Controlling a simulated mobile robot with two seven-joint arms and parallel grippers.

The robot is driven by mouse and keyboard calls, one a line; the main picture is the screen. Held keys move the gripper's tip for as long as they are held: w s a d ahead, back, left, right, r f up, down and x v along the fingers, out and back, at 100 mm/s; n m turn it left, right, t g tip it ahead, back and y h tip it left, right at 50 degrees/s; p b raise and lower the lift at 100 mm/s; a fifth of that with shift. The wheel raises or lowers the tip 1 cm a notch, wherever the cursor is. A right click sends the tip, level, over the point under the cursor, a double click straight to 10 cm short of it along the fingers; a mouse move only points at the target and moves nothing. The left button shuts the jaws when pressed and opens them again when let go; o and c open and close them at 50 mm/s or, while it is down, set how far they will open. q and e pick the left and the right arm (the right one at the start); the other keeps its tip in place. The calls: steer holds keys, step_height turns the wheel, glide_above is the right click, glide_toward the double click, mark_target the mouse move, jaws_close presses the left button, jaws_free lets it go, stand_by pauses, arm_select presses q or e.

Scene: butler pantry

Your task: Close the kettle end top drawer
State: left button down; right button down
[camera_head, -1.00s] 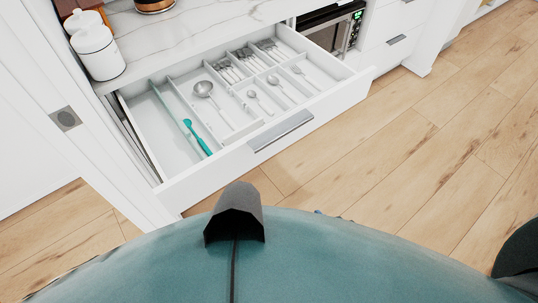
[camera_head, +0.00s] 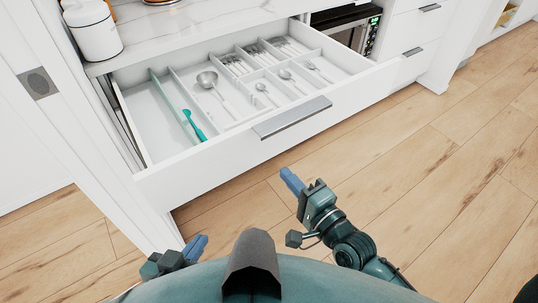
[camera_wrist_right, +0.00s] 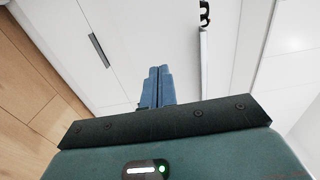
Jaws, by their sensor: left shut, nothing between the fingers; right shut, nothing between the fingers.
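The open white drawer (camera_head: 185,172) is pulled well out below a marble counter. Its front carries a grey bar handle (camera_head: 291,118). My left gripper (camera_head: 197,245) is shut and empty at the lower left, partly hidden by my body, apart from the drawer.
A white canister (camera_head: 92,32) stands on the counter (camera_head: 185,35). A microwave (camera_head: 347,28) sits right of the drawer, with more closed drawers beyond. A white panel stands close on the left. The wood floor in front is clear.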

mark_target(261, 147)
steer(key=x, duration=0.6)
steer(key=shift+w+a, duration=0.55)
steer(key=shift+w, duration=0.25)
steer(key=shift+w+a, duration=0.1)
steer(key=shift+w, duration=0.1)
